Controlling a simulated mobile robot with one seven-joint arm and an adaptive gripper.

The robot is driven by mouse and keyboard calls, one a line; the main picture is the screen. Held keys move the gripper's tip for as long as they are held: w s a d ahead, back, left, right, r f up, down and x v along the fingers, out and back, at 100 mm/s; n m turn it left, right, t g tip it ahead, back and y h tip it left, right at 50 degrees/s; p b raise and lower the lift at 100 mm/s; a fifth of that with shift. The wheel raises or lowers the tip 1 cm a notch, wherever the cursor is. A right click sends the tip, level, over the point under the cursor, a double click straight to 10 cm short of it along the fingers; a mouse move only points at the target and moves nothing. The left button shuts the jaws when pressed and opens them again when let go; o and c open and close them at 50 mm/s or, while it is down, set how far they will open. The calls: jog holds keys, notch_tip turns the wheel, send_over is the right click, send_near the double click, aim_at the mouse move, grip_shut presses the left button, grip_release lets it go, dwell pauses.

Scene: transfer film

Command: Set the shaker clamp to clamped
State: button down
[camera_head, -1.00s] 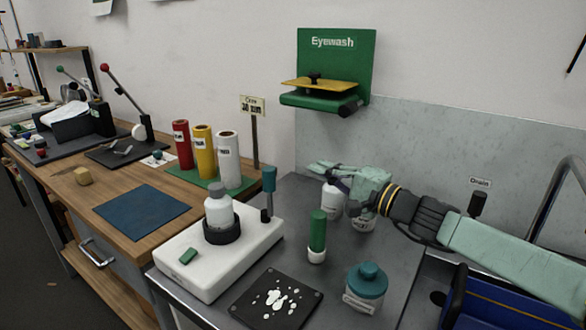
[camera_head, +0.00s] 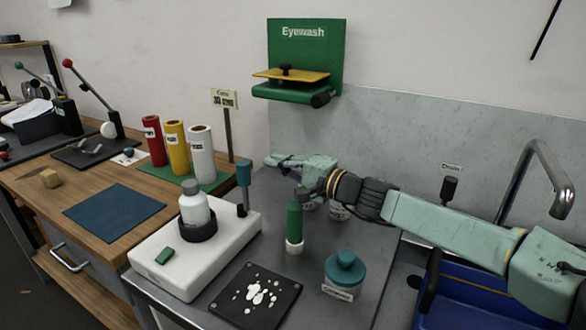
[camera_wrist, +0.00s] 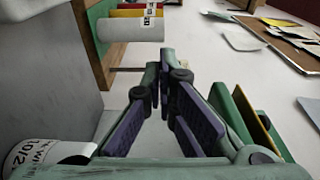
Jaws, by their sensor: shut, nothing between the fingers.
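The shaker clamp (camera_head: 243,174) is an upright lever with a teal grip on a dark stem at the shaker's back right corner. My gripper (camera_head: 268,160) is shut and empty. In the head view its tips appear just right of the lever's top; I cannot tell the depth gap. In the wrist view the fingers (camera_wrist: 162,62) converge at the tips, and I cannot make out the lever there.
A green-capped tube (camera_head: 294,228), a teal-lidded jar (camera_head: 344,275) and a black spotted plate (camera_head: 255,294) stand in front. Coloured rolls (camera_head: 176,147) stand behind left; the eyewash (camera_head: 297,90) is on the wall.

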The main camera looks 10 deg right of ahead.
aim_at(245, 187)
jog(key=s+a, duration=0.2)
jog(key=a, duration=0.1)
jog(key=shift+a+p, duration=0.25)
jog(key=shift+p, duration=0.1)
jog(key=shift+a+f+b, duration=0.15)
jog(key=shift+a+b, duration=0.05)
jog(key=shift+b, duration=0.4)
